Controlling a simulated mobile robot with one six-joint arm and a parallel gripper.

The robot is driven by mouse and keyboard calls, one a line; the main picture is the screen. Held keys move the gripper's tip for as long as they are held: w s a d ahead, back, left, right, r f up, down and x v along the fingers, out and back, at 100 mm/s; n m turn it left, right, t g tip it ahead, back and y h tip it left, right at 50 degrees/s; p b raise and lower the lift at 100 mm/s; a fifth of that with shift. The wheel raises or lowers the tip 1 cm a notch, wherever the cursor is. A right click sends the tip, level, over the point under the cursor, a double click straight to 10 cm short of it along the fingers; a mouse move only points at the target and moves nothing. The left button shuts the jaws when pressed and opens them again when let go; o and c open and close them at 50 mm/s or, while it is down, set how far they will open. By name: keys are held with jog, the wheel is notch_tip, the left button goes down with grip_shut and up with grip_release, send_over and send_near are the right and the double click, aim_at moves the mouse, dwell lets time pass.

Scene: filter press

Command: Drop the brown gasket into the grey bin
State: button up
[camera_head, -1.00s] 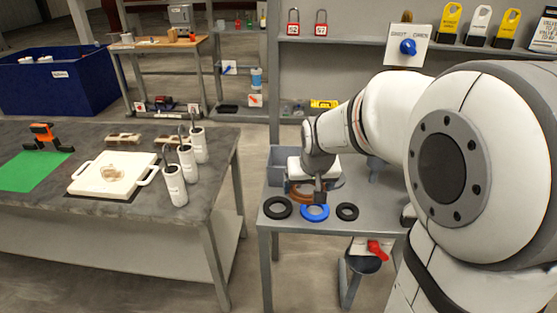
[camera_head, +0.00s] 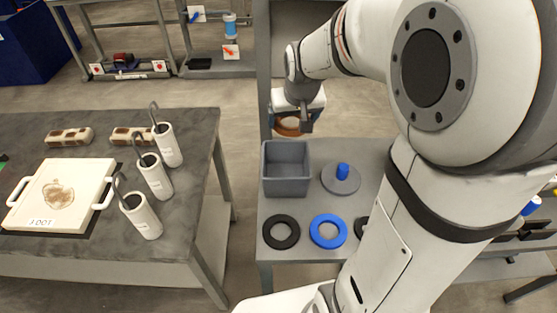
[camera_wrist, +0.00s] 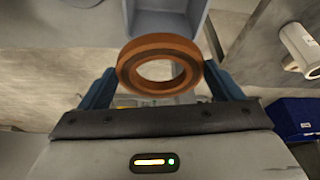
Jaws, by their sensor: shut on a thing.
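My gripper (camera_wrist: 160,85) is shut on the brown gasket (camera_wrist: 160,42), which sits between its two blue fingers in the wrist view. In the head view the brown gasket (camera_head: 288,125) hangs under my gripper (camera_head: 292,122), partly hidden by it. The grey bin (camera_head: 287,186) stands on the small grey table, open and empty as far as I see. In the head view my gripper appears above and beyond the bin's far side. Part of the bin (camera_wrist: 185,10) seems to show at the top of the wrist view.
A black ring (camera_head: 281,246) and a blue ring (camera_head: 316,241) lie in front of the bin; another black ring is mostly behind my arm. A grey disc with a blue knob (camera_head: 342,171) stands right of the bin. White cylinders (camera_head: 154,180) stand on the left bench.

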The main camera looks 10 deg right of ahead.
aim_at(295, 132)
notch_tip(295, 132, down, 6)
jog(key=b, duration=0.4)
jog(key=shift+a, duration=0.15)
jog(key=o, duration=0.8)
jog(key=shift+o, duration=0.2)
jog(key=shift+r, duration=0.1)
jog(key=v, duration=0.7)
jog(key=shift+s+r, duration=0.2)
jog(key=shift+r, duration=0.15)
jog(key=s+f+g+p, duration=0.1)
jog(key=s+f, duration=0.2)
jog(key=s, duration=1.3)
jog(key=shift+a+f+g, duration=0.2)
jog(key=shift+a+g, duration=0.05)
jog(key=shift+g, duration=0.15)
